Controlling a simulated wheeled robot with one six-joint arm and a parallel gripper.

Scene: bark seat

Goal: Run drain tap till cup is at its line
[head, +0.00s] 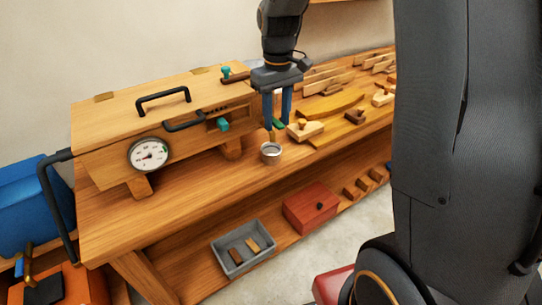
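A small metal cup (270,158) stands upright on the wooden bench, beside the right end of a wooden box (105,165). Its fill line and the level inside are too small to make out. A teal handle (222,125) sits on the box's front near that end. A green piece (278,124) shows by my fingertips, partly hidden. I cannot tell which of these is the drain tap. My gripper (277,122) points down above and slightly right of the cup, with its two blue fingers apart. I cannot tell if the green piece lies between them or behind.
A round dial gauge (149,154) and black handles are on the box. Wooden planes (306,130) and boards crowd the bench to the right. The lower shelf holds a grey tray (218,255) and a red box (311,208). Bare bench lies left of the cup.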

